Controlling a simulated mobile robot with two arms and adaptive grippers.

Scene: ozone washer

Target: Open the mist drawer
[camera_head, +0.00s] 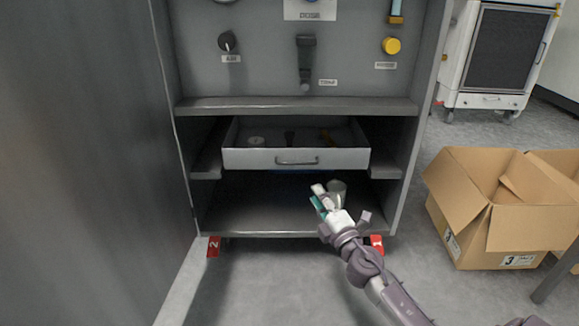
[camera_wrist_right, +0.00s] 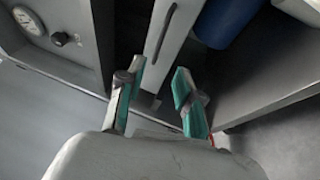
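The drawer (camera_head: 240,159) is a light grey open-topped box in the cabinet's middle bay, with a bar handle (camera_head: 297,162) on its front. Its inside and several small items show over the front; I cannot tell how far out it stands. My right gripper (camera_head: 319,198) is below and right of the handle, apart from it. In the right wrist view the gripper (camera_wrist_right: 158,92) is open with nothing between its teal-padded fingers; the pale drawer front (camera_wrist_right: 165,45) and its handle (camera_wrist_right: 160,28) lie beyond the fingertips. My left gripper is not in view.
A blue cylinder (camera_wrist_right: 226,20) shows in the wrist view. Cardboard boxes (camera_head: 490,215) stand right. A large grey panel (camera_head: 80,150) fills the left.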

